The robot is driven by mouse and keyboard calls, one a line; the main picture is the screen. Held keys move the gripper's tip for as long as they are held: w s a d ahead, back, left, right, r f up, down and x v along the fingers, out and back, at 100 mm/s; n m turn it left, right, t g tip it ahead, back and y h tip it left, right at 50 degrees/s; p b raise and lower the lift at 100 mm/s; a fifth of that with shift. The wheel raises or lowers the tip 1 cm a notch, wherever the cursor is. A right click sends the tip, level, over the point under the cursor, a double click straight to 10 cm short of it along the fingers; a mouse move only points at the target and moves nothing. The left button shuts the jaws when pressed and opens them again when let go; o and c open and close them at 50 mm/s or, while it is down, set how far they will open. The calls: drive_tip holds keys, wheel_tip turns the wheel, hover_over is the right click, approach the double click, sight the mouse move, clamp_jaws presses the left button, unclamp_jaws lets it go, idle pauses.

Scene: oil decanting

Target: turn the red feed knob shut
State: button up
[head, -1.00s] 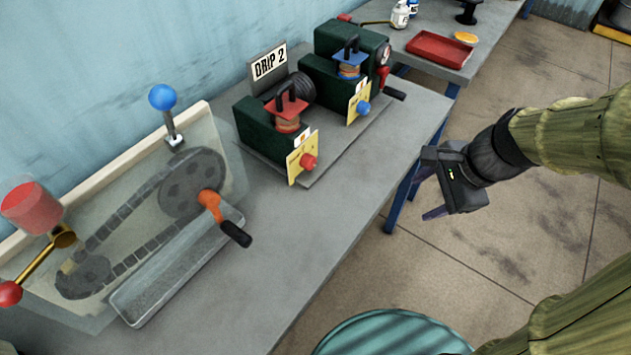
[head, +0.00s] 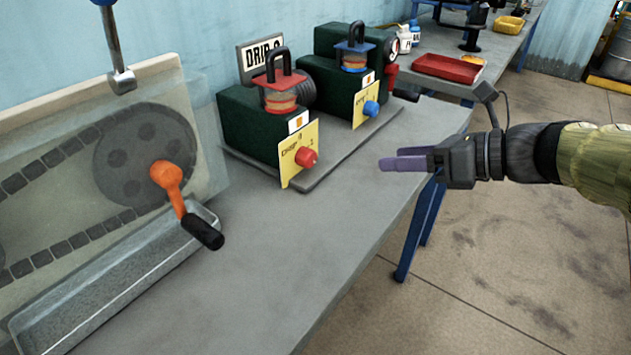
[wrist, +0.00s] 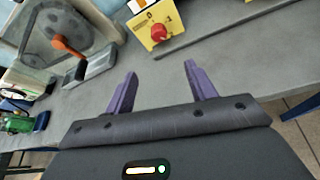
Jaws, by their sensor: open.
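The red feed knob (head: 306,157) sticks out of a yellow plate (head: 299,152) on the front of the nearer dark green unit (head: 253,131). The knob also shows in the wrist view (wrist: 158,32), beyond and between my fingertips. My gripper (head: 404,159) is to the right of the knob in the head view, near the bench's right edge. Its two purple fingers are spread apart and empty, and point toward the unit. The fingers do not touch the knob.
A second green unit with a blue knob (head: 371,108) stands just behind. An orange crank (head: 168,178) and a metal trough (head: 110,273) are at the left. A red tray (head: 448,67) is on the far table. The grey bench top (head: 290,240) is clear in front of the units.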

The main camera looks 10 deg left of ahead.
sight(313, 159)
drive_tip(key=shift+r, duration=0.1)
drive_tip(key=shift+a, duration=0.1)
drive_tip(key=b+x, duration=0.6)
drive_tip(key=x, duration=1)
drive_tip(key=shift+a, duration=0.25)
drive_tip(key=shift+w+a+f, duration=0.15)
drive_tip(key=shift+a+f, duration=0.05)
drive_tip(key=shift+a, duration=0.2)
drive_tip(key=shift+c, duration=0.3)
drive_tip(key=c, duration=0.9)
